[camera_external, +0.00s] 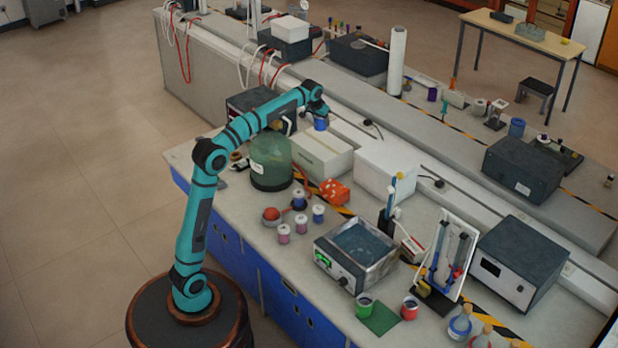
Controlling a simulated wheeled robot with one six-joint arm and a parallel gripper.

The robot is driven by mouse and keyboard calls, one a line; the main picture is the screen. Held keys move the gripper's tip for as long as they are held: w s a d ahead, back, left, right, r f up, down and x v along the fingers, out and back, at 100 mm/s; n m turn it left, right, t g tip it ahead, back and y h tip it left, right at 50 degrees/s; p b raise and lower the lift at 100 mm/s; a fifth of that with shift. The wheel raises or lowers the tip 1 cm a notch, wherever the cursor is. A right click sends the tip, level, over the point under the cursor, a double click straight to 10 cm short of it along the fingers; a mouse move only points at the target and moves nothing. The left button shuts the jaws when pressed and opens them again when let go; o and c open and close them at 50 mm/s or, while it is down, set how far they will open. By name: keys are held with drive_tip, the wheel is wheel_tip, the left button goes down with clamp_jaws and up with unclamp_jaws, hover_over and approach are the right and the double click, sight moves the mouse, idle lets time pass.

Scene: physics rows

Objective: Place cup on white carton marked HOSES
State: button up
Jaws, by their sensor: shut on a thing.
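My gripper (319,113) is at the end of the teal arm, high over the back of the bench. It is shut on a small blue cup (321,124), which hangs below it and looks roughly upright. Two box-shaped cartons stand below and in front of it: a cream-white one (322,155) and a whiter one (386,168) to its right. The cup shows just above the back edge of the cream-white carton, apart from its top as far as I can tell. No HOSES marking is readable on either carton. The fingertips are small and partly hidden.
A green rounded vessel (271,162) stands left of the cream-white carton, an orange object (335,192) in front. Small cups, a water bath (357,252) and a white rack (449,254) stand nearer. A dark instrument (252,101) is behind the arm.

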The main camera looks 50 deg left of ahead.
sight(317, 126)
drive_tip(key=shift+f, duration=5.2)
drive_tip(key=shift+f, duration=0.15)
drive_tip(key=o, duration=1)
drive_tip(key=shift+c, duration=0.2)
drive_tip(key=v, duration=1.2)
drive_tip(key=shift+s, duration=0.15)
